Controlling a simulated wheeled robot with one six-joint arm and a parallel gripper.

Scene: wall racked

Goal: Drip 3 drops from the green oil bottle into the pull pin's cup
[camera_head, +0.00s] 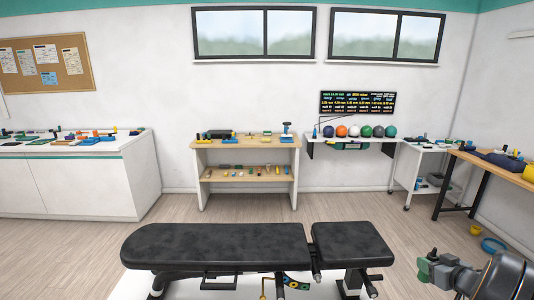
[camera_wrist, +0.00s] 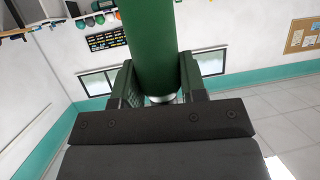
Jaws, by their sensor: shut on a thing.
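My gripper (camera_wrist: 158,88) is shut on a green cylinder (camera_wrist: 150,40), which looks like the green oil bottle. In the wrist view it runs from the top edge down between the two fingers and ends in a pale rounded part. In the head view my gripper (camera_head: 432,270) is at the lower right, beside the black bench, with a small green part showing at its tip. Under the bench pad, a yellow piece (camera_head: 263,289) and a plate with coloured marks (camera_head: 295,283) show. I cannot tell which part is the pull pin or its cup.
The black padded bench (camera_head: 215,245) fills the front middle. A wooden shelf (camera_head: 245,174), a rack of balls (camera_head: 352,139) and a white cabinet (camera_head: 70,185) stand along the back wall. A wooden table (camera_head: 500,170) is at right. A yellow cup (camera_head: 475,229) and blue ring (camera_head: 493,246) lie on the floor.

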